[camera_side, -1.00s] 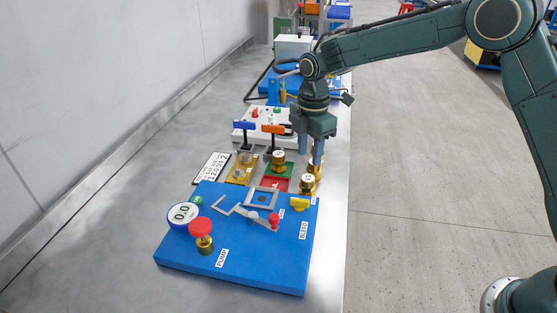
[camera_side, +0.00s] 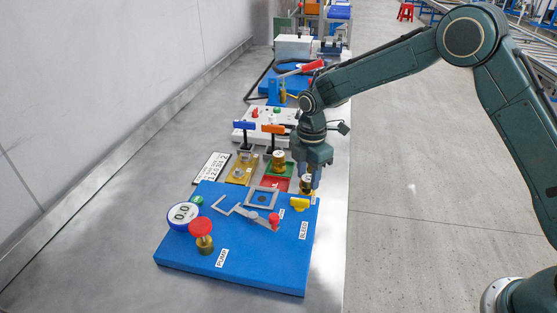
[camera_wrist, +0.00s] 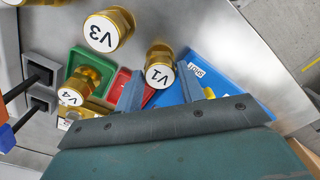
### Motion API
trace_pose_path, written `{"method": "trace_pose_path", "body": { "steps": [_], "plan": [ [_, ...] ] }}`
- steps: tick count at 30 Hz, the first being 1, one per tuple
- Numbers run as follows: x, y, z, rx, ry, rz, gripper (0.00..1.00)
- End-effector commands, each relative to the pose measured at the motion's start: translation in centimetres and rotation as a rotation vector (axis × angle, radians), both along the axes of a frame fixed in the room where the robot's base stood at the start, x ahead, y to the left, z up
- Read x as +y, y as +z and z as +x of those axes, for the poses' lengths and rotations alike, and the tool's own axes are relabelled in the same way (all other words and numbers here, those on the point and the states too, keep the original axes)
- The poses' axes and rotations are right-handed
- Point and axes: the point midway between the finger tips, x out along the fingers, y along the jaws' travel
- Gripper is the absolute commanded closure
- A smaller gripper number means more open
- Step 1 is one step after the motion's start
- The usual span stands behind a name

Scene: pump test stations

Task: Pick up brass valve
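Several brass valves with white labelled tops are in view. In the wrist view, valve V1 (camera_wrist: 160,70) lies at the gap between the fingertips of my gripper (camera_wrist: 160,87), which are apart. I cannot tell if either finger touches it. Valve V3 (camera_wrist: 108,30) stands apart, at the upper left. Valve V4 (camera_wrist: 82,83) stands on a green tray (camera_wrist: 75,60). In the side view my gripper (camera_side: 311,178) points down over a brass valve (camera_side: 306,185) beside the blue pump board, partly covering it. V4 also shows there (camera_side: 278,159).
The blue board (camera_side: 250,265) carries a gauge (camera_side: 183,215), a red-knobbed pump (camera_side: 201,232) and a yellow handle (camera_side: 299,203). A red tray (camera_side: 275,184) beside the green one looks bare. Two levers, blue (camera_side: 244,125) and orange (camera_side: 273,128), stand behind.

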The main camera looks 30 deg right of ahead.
Motion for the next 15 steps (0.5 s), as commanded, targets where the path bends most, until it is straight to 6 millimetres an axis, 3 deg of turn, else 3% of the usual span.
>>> {"method": "trace_pose_path", "body": {
  "steps": [6,15],
  "plan": [
    [0.0,-2.0,0.0,0.001,0.0,0.0,0.61],
    [0.0,-2.1,0.0,0.0,0.0,0.0,0.61]
  ]
}}
